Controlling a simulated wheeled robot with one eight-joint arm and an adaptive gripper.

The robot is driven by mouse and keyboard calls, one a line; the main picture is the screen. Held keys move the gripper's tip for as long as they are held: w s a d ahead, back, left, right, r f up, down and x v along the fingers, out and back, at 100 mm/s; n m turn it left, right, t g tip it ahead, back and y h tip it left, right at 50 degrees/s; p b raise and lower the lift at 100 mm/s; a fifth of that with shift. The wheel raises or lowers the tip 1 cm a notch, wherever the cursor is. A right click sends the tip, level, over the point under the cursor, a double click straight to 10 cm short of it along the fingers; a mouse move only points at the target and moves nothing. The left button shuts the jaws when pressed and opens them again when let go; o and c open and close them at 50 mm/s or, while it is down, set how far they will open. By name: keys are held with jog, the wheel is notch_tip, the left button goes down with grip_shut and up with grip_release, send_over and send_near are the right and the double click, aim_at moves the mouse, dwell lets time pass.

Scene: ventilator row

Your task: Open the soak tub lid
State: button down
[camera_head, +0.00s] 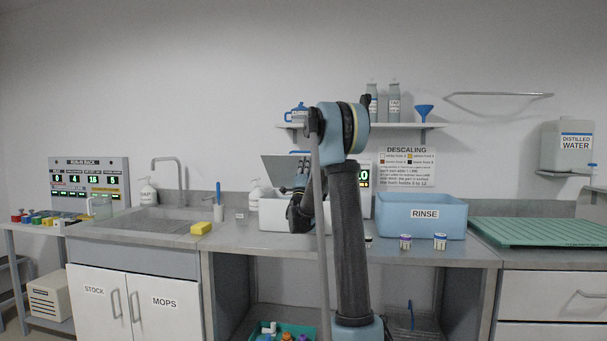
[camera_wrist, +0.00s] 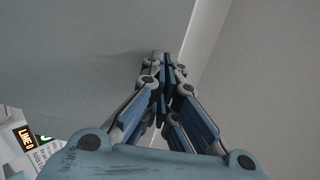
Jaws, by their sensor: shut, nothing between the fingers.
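The white soak tub (camera_head: 272,213) stands on the counter, partly hidden behind my arm. Its grey lid (camera_head: 284,167) is raised and tilted up above the tub's back. My gripper (camera_head: 288,189) is in front of the raised lid, above the tub; its fingertips are small and dark there. In the wrist view my gripper (camera_wrist: 163,62) is shut and empty, its tips close to a broad grey panel that looks like the lid (camera_wrist: 80,50). I cannot tell whether they touch it.
A blue RINSE tub (camera_head: 421,216) and small vials (camera_head: 405,241) stand right of my arm. The sink (camera_head: 150,222), a yellow sponge (camera_head: 201,228) and a soap bottle (camera_head: 255,195) are to the left. A shelf (camera_head: 350,126) with bottles hangs above.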

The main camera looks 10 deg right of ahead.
jog(key=shift+w+r, duration=0.2)
jog(key=shift+r, duration=0.1)
